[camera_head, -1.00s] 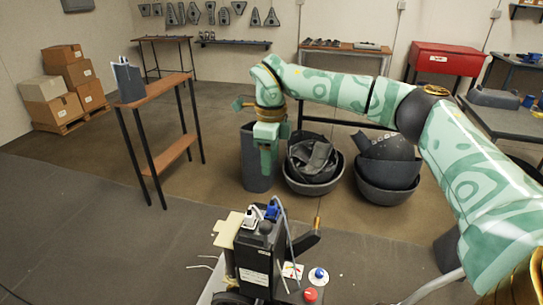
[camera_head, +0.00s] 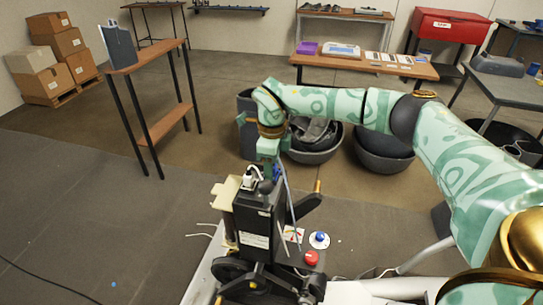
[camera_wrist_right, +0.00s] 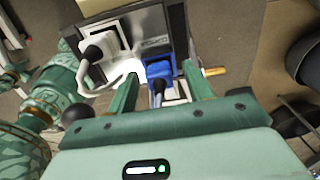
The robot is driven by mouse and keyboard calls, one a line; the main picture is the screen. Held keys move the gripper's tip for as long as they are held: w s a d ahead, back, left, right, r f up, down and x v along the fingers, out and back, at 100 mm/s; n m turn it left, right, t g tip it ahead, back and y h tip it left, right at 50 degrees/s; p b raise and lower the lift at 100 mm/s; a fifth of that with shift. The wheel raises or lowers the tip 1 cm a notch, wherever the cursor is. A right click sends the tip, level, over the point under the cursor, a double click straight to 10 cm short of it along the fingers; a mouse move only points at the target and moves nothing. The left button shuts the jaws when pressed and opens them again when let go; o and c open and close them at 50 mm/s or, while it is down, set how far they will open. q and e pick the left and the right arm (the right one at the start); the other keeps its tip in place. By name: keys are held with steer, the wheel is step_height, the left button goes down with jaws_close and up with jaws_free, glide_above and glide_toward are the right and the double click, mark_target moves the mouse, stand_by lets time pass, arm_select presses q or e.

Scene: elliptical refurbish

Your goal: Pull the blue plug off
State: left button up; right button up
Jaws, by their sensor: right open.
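The blue plug (camera_wrist_right: 159,69) sits in a socket on top of the dark box-shaped unit (camera_head: 257,222). In the right wrist view it lies between the two green fingers of my right gripper (camera_wrist_right: 163,76). The fingers are open, with a visible gap on each side of the plug. My left gripper is not seen.
A red button (camera_head: 311,258) and a blue knob (camera_head: 319,237) are right of the unit. Dark bowls (camera_head: 383,150) stand on the floor behind my right arm. A tall narrow wooden stand (camera_head: 150,62) is at the left. The floor at the left is mostly clear.

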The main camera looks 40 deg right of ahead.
jaws_close()
stand_by(0.4)
steer(key=shift+r+p, duration=3.65)
steer(key=shift+r, duration=0.4)
steer(key=shift+f, duration=0.1)
